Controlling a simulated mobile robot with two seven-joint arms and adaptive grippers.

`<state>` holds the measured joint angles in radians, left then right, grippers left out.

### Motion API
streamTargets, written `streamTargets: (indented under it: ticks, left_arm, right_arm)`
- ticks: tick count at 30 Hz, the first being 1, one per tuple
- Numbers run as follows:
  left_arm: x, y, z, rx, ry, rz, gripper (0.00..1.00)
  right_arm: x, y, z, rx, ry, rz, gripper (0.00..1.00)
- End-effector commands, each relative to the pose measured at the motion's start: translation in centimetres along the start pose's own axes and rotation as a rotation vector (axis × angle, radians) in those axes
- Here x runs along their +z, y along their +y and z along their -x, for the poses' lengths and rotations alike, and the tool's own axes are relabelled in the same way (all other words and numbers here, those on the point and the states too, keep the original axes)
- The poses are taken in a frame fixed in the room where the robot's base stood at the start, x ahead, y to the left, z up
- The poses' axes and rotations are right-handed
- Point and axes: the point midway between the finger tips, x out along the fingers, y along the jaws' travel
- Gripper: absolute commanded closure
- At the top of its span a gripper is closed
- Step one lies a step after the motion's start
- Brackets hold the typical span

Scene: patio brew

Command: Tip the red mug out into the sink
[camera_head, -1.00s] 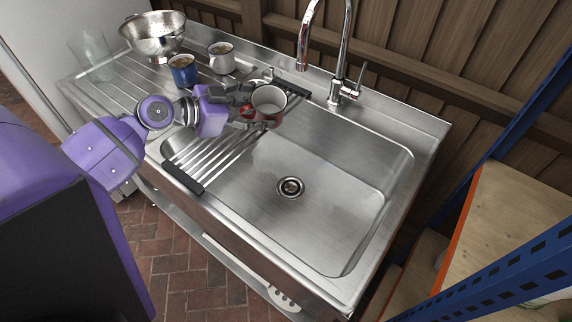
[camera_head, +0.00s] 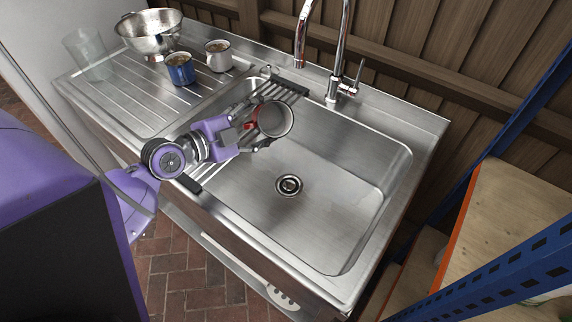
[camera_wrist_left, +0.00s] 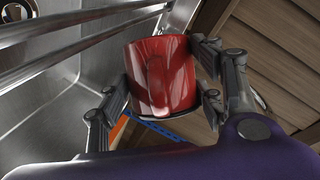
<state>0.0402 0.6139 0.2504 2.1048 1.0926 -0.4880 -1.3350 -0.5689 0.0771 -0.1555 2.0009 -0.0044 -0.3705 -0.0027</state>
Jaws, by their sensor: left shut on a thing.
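The red mug (camera_head: 275,119) is held over the left part of the sink basin (camera_head: 335,165) in the head view. It is tilted, with its pale inside and dark rim facing the camera. My left gripper (camera_head: 259,127) is shut on it. In the left wrist view the mug (camera_wrist_left: 162,78) shows its red outside and handle between the two fingers of my left gripper (camera_wrist_left: 160,92). I cannot make out any liquid in the mug. My right gripper is not in view.
A chrome tap (camera_head: 335,85) stands behind the basin. A rack (camera_head: 213,165) spans the basin's left side under my gripper. A blue mug (camera_head: 180,70), a white mug (camera_head: 218,57), a colander (camera_head: 150,36) and a glass (camera_head: 87,54) stand on the drainboard (camera_head: 120,95).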

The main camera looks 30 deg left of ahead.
Motion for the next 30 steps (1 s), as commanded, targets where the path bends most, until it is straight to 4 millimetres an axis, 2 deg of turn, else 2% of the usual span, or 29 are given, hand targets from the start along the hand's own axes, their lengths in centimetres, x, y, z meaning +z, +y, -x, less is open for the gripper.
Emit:
streamTargets:
  ticks: [8,30]
  left_arm:
    - [-0.5,-0.4,0.1,-0.044,0.005,-0.093,0.81]
    - [-0.6,-0.1,0.2,-0.089,0.007,-0.202,0.81]
  right_arm:
    - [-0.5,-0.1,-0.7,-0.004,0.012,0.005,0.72]
    - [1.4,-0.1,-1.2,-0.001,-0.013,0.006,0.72]
